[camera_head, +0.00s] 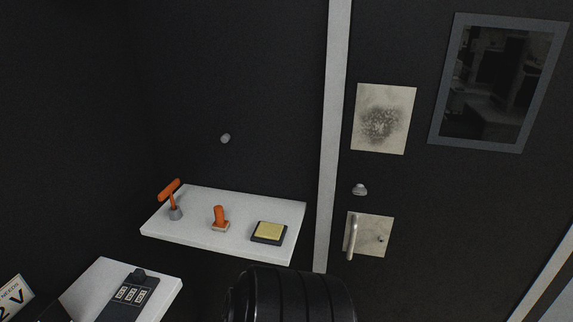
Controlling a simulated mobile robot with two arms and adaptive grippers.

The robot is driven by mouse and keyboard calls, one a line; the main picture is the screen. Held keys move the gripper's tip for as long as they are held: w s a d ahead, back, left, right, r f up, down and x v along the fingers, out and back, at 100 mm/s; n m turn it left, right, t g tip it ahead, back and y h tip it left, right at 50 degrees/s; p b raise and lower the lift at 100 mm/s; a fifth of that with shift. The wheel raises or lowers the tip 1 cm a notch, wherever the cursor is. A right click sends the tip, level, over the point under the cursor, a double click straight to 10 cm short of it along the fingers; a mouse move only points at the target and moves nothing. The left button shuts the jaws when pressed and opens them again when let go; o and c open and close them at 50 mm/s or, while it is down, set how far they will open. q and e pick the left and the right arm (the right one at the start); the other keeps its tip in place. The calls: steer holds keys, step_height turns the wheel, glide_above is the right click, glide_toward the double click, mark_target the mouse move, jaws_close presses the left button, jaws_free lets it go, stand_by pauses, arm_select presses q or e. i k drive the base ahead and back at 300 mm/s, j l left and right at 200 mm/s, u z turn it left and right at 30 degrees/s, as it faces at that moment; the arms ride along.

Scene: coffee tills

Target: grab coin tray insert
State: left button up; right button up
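I cannot make out a coin tray insert in the head view. Neither of my grippers shows clearly. A black, rounded, ribbed shape (290,296) rises at the bottom edge, and I cannot tell what it is. A dark device with small white panels (131,293) lies on a white surface (95,275) at the lower left.
A white shelf (190,245) holds an orange-handled tool (171,196), an orange-handled stamp (220,218) and a yellow pad in a black case (269,232). Right of a pale post (333,140) is a door handle (352,238). A sign (14,300) stands lower left.

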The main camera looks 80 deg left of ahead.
mark_target(127, 306)
steer(key=l+u, duration=0.15)
steer(key=u, duration=3.7)
steer(key=i+j, duration=0.05)
steer(key=j, duration=0.05)
